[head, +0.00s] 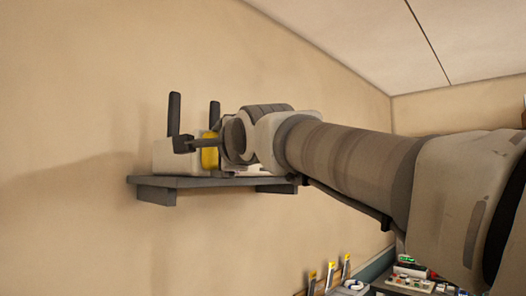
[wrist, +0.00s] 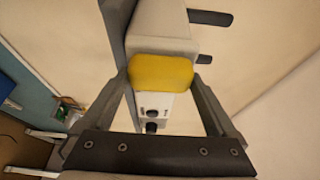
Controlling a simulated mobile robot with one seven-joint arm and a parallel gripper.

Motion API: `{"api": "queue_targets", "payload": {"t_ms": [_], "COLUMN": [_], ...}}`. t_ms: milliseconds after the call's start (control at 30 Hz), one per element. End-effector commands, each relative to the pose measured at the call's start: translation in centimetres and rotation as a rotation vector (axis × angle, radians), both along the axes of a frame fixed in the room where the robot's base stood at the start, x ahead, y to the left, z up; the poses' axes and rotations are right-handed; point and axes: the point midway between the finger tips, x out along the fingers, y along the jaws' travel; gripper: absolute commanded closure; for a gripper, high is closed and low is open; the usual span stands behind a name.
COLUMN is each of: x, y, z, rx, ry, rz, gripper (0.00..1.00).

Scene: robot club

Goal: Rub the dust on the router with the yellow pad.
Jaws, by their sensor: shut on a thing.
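The router (head: 180,159) is a pale box with black upright antennas, standing on a grey wall shelf. My gripper (head: 206,146) is at its right end, shut on the yellow pad (head: 210,151). In the wrist view the yellow pad (wrist: 160,70) is held between both fingers of my gripper (wrist: 161,76). The pale router (wrist: 160,38) lies directly beyond the pad, with two dark antennas at its right. The pad looks close against the router, but I cannot tell whether they touch. I cannot make out dust; the pad hides part of the router.
The grey shelf (head: 215,182) is fixed to a beige wall. A small white device (wrist: 153,105) with dark round parts shows beyond the pad, between my fingers. Below right are yellow-topped items (head: 329,276) and a bench with small parts (head: 420,283). The air left of the shelf is free.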

Motion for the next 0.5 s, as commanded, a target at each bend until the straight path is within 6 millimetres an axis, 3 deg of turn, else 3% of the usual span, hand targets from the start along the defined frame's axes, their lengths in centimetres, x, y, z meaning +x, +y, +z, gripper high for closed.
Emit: {"api": "queue_targets", "payload": {"t_ms": [233,500], "x": [0.4,2.0], "y": [-0.1,-1.7], "z": [0.1,0.1], "rx": [0.000,0.001], "ry": [0.001,0.002], "rz": [0.001,0.001], "gripper": [0.51,0.51]}}
